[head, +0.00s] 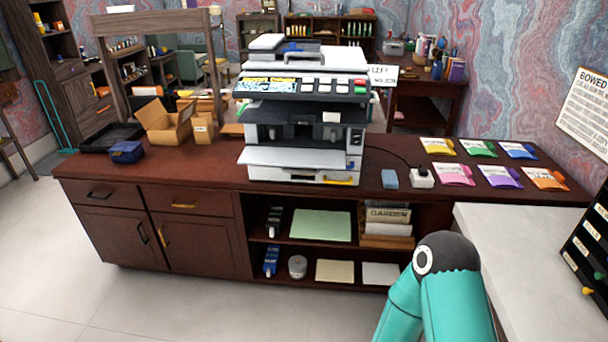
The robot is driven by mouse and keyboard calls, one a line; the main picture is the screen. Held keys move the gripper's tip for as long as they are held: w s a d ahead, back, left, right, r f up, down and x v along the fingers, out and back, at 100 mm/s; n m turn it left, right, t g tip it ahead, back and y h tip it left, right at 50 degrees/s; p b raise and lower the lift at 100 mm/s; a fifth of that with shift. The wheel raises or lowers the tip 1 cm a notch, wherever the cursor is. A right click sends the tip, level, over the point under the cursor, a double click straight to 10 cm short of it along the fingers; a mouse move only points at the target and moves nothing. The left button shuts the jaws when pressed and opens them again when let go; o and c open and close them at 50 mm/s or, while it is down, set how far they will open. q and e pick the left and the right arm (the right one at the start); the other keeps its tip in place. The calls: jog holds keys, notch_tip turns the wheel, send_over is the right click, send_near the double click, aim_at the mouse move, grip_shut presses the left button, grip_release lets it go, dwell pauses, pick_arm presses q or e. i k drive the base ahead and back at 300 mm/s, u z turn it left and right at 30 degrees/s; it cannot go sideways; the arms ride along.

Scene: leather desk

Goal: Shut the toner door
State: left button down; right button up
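A grey and white printer (304,88) stands on the dark wooden desk (205,165). Its front has a dark open bay (300,132). Below the bay, a pale flap that looks like the toner door (299,157) is folded down and sticks out toward me, nearly level. Under the flap is a lower front panel with a yellow handle (338,181). Neither gripper is in view. Only a teal link of my arm shows at the bottom right, well in front of the desk and apart from the printer.
Cardboard boxes (163,122) and a small blue box (126,151) stand left of the printer. On the right are a blue block (389,179), a white socket box (420,178) with a cable, and several coloured packets (453,174). A white counter (530,255) is at the right; open floor lies in front.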

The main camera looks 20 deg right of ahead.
aim_at(263, 156)
jog(key=u, duration=0.1)
jog(key=i, duration=1)
jog(key=u, duration=0.2)
